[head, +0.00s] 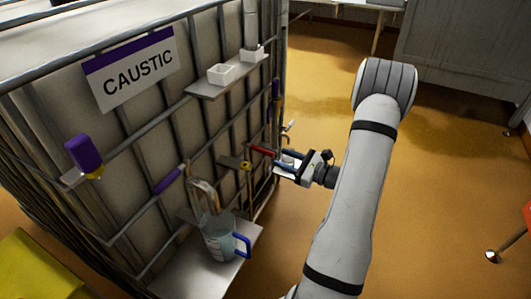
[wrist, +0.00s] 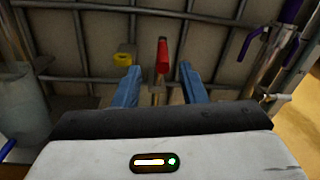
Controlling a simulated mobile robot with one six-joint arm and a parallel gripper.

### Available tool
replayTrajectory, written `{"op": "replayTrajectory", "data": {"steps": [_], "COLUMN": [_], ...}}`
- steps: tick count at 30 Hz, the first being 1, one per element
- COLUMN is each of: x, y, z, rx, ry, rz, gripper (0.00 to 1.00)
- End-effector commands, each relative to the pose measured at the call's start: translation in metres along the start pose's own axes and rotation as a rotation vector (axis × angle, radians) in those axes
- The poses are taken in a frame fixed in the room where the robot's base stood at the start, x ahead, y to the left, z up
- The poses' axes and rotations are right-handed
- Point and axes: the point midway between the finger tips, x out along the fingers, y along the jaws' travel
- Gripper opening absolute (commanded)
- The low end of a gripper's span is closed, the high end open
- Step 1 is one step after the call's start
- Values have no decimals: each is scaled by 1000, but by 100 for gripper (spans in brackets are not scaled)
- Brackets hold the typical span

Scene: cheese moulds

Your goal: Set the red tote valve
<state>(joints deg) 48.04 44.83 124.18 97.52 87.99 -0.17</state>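The red tote valve handle (head: 262,150) sticks out from the caged tote marked CAUSTIC, low on its right part. In the wrist view the red handle (wrist: 162,56) points up on a metal stem, centred in the gap between my fingers and just beyond their tips. My gripper (head: 283,162) is beside the tote at the valve's right. In the wrist view its two blue fingers (wrist: 161,80) are spread apart with nothing held. Whether a finger touches the handle or stem cannot be told.
A yellow fitting (wrist: 123,58) is just left of the red handle. A purple-handled part (wrist: 250,45) stands right. A jug (head: 219,240) with a blue handle sits on a shelf (head: 252,232) below a pipe.

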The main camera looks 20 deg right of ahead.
Motion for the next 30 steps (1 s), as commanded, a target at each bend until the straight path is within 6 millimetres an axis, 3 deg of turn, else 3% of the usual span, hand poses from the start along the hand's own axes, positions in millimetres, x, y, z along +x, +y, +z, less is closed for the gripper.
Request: {"op": "replayTrajectory", "data": {"steps": [7, 19, 30], "x": [12, 71, 78], "y": [-2, -3, -4], "z": [-5, -6, -5], "rx": [6, 5, 6], "ry": [2, 3, 4], "rz": [-8, -9, -12], "gripper": [38, 38, 38]}}
